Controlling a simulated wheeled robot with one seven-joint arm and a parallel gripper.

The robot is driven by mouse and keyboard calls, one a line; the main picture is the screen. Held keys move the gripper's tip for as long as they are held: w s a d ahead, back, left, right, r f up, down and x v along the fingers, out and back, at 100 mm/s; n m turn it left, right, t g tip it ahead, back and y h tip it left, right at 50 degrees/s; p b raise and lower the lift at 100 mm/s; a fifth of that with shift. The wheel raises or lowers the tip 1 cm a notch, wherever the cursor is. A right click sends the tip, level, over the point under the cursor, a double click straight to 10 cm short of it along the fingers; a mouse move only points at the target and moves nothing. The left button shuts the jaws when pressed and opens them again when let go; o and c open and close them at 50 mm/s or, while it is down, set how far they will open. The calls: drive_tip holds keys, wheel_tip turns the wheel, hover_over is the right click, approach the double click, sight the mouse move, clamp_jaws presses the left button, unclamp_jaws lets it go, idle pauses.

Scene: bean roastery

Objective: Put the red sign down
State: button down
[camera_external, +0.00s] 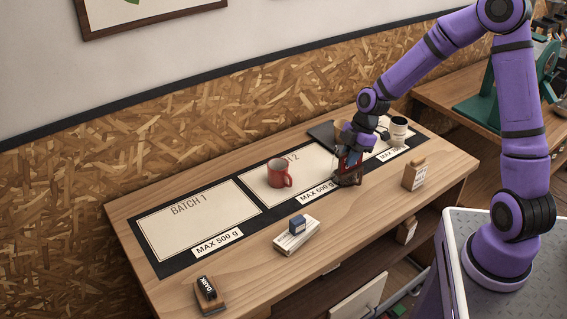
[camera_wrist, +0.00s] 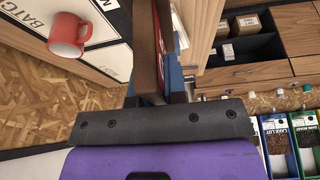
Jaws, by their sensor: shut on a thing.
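My gripper (camera_external: 352,158) points down over the right half of the counter and is shut on the red sign (camera_external: 346,168). The sign is upright, largely hidden by the fingers, with a dark foot low over the counter; I cannot tell whether it touches. In the wrist view a red strip of the sign (camera_wrist: 181,28) shows beside the dark finger. The sign is at the front right of the panel lettered with a 2, right of the red mug (camera_external: 275,177), which also shows in the wrist view (camera_wrist: 67,36).
The wooden counter (camera_external: 345,225) has a black mat with white panels; the BATCH 1 panel (camera_external: 195,225) is empty. A white cup (camera_external: 398,132) stands behind right, a tan bag (camera_external: 414,174) right. A blue-topped stamp (camera_external: 298,226) and a DARK block (camera_external: 208,290) lie along the front.

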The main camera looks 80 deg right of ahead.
drive_tip(key=s+a, duration=0.3)
drive_tip(key=s, duration=0.1)
drive_tip(key=shift+w+a+f, duration=0.1)
drive_tip(key=shift+w+f, duration=0.05)
drive_tip(key=shift+f, duration=3.65)
drive_tip(key=shift+w+a+f, duration=0.1)
drive_tip(key=shift+f, duration=3.7)
drive_tip(key=shift+f, duration=0.15)
drive_tip(key=c, duration=1.2)
unclamp_jaws()
drive_tip(key=shift+o, duration=0.2)
